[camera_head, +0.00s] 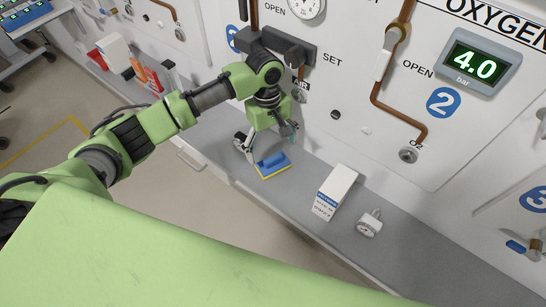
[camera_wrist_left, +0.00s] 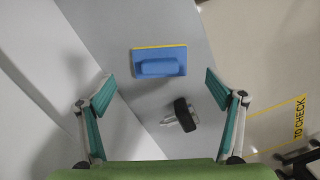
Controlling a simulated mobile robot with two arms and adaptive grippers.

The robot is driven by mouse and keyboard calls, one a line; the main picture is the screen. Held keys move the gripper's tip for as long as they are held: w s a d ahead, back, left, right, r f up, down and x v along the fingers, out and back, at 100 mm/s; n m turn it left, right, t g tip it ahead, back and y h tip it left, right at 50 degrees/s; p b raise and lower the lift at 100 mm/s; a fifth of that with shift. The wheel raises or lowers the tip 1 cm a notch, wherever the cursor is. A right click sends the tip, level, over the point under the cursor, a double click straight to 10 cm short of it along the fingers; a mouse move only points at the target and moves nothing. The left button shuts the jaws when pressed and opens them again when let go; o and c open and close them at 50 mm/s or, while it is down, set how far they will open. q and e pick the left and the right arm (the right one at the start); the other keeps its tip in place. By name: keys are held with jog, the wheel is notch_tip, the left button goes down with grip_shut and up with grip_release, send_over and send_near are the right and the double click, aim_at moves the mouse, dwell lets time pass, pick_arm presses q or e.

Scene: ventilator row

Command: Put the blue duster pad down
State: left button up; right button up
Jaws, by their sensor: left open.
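The blue duster pad (camera_head: 272,164) with a yellow underside lies flat on the grey counter (camera_head: 310,160), near its front edge. My left gripper (camera_head: 268,145) is above and just behind it, open, with its fingers pointing down. In the left wrist view the pad (camera_wrist_left: 159,62) lies ahead of and apart from the spread fingertips of my left gripper (camera_wrist_left: 160,85), with nothing between them. My right gripper is not in view.
A small black and silver fitting (camera_wrist_left: 182,116) lies on the counter near the pad. The wall panel (camera_head: 350,90) with pipes rises behind. Bare counter lies between pad and box.

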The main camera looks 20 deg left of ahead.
pick_arm(q)
notch_tip(320, 180, up, 6)
jog(key=shift+w+a+r, duration=0.15)
jog(key=shift+w+a, duration=0.15)
dwell(0.5)
